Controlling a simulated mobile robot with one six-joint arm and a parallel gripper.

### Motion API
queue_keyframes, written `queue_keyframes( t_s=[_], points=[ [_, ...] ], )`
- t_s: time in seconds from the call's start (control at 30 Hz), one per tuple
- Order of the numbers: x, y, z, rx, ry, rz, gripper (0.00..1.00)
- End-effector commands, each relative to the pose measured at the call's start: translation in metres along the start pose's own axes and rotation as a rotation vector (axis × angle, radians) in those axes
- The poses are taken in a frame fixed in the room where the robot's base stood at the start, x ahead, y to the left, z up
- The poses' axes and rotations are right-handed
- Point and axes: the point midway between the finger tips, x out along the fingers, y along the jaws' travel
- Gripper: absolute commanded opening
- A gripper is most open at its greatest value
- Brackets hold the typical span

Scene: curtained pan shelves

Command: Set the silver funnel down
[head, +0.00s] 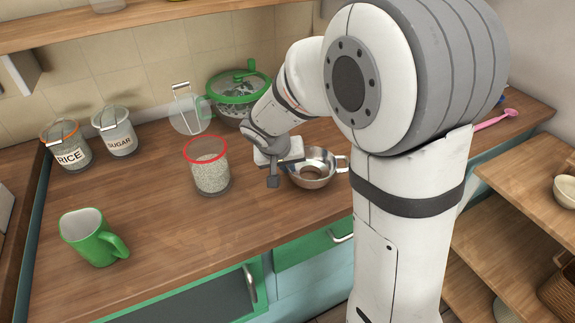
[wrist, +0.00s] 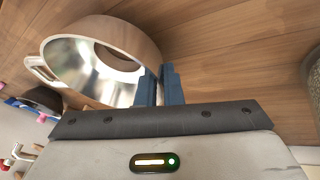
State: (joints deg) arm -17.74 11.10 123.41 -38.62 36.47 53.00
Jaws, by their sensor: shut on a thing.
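The silver funnel (head: 318,180) is a wide metal bowl shape with a loop handle on its right side and a hole in its bottom. It is at or just above the wooden counter (head: 150,215), right of the red-rimmed jar; I cannot tell whether it touches the wood. My gripper (head: 275,180) is shut on the funnel's left wall. In the wrist view the blue fingers (wrist: 159,86) pinch the rim of the funnel (wrist: 85,65), and wood shows through its hole.
A red-rimmed glass jar (head: 211,175) of pale grains stands close left of my gripper. A green mug (head: 92,240), rice jar (head: 68,153), sugar jar (head: 118,138) and green-lidded bowl (head: 236,93) stand around. The counter's front-middle is clear.

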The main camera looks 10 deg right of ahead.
Motion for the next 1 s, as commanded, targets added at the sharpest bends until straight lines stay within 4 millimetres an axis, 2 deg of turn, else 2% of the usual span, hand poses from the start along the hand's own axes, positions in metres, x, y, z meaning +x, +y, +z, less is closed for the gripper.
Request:
queue_keyframes(
  t_s=[0.37,0.4,0.7,1.0],
  points=[
    [0.0046,-0.0012,0.0017,0.000,0.001,0.000,0.00],
    [0.0045,-0.0012,0.0017,0.000,0.001,0.000,0.07],
    [0.0041,-0.0010,0.0017,0.000,0.000,0.000,0.32],
    [0.0043,-0.0011,0.0018,0.000,0.000,0.000,0.32]
  ],
)
